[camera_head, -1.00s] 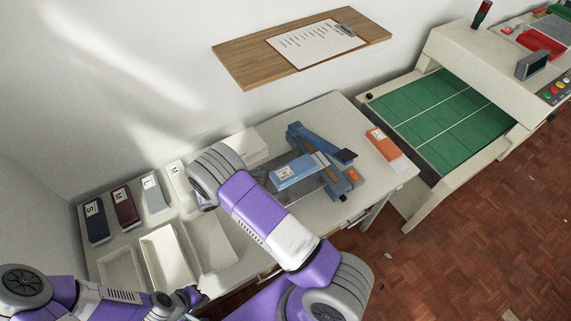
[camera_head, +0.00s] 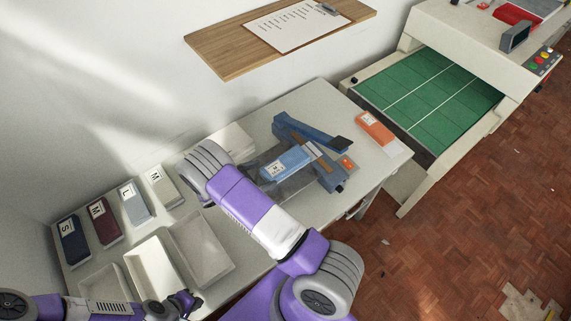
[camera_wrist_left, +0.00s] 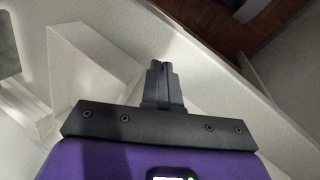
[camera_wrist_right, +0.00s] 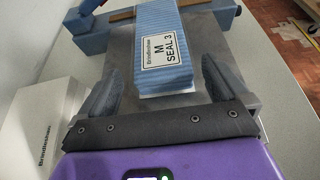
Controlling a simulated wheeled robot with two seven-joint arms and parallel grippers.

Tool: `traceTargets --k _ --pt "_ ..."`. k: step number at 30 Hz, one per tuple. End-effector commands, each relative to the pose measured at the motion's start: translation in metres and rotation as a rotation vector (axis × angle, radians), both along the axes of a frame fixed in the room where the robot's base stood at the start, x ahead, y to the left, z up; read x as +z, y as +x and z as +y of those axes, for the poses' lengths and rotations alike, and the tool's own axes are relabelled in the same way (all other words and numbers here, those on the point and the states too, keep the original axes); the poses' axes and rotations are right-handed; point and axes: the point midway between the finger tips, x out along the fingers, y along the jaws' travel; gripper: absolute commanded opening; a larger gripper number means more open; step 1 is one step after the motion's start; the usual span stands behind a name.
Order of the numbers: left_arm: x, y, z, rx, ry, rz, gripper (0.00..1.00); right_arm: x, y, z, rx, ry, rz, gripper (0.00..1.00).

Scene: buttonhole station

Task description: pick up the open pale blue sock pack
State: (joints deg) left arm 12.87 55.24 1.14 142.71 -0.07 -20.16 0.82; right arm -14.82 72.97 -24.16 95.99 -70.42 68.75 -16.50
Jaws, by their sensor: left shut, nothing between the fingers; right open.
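In the right wrist view the pack (camera_wrist_right: 166,50) carries a white label reading "Brindleshaw M SEAL 3". My right gripper (camera_wrist_right: 158,82) is open and empty, its fingers just short of the pack's near end, one towards each side. In the head view the right gripper is hidden behind my own arm. Whether the pack's end is open cannot be told. My left gripper (camera_head: 187,300) is low over the trays at the table's front edge; the left wrist view shows its fingers (camera_wrist_left: 160,70) together and empty.
Several labelled packs (camera_head: 134,204) stand in a row at the back left, with white trays (camera_head: 158,270) before them. A white box (camera_wrist_right: 38,125) is left of the right gripper. An orange pack (camera_head: 375,128) lies right of the sealing device (camera_head: 310,132). A green-bedded machine (camera_head: 430,105) stands further right.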

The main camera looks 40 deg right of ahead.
Motion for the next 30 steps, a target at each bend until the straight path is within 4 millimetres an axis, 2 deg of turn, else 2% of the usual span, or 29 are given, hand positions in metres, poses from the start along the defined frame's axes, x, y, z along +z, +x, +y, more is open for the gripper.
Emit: traceTargets --k 9,13,19,20,27,29,30 --pt "0.005 0.000 0.000 0.000 0.000 0.000 0.00 -0.018 -0.006 -0.045 -0.004 -0.001 0.002 1.00" --pt "0.005 0.000 0.000 0.000 0.000 0.000 0.00 -0.022 -0.006 -0.052 -0.002 0.000 0.001 1.00" --pt "0.005 0.000 0.000 0.000 0.000 0.000 0.00 -0.022 -0.006 -0.053 -0.001 0.000 -0.001 1.00" --pt "0.005 0.000 0.000 0.000 0.000 0.000 0.00 -0.022 -0.006 -0.053 -0.001 0.000 -0.001 0.98" --pt "0.005 0.000 0.000 0.000 0.000 0.000 0.00 -0.022 -0.006 -0.053 -0.001 0.000 -0.001 0.62" --pt "0.005 0.000 0.000 0.000 0.000 0.000 0.00 -0.022 -0.006 -0.053 -0.001 -0.001 0.000 0.54" --pt "0.005 0.000 0.000 0.000 0.000 0.000 0.00 -0.022 -0.006 -0.053 -0.001 -0.001 0.000 0.54"
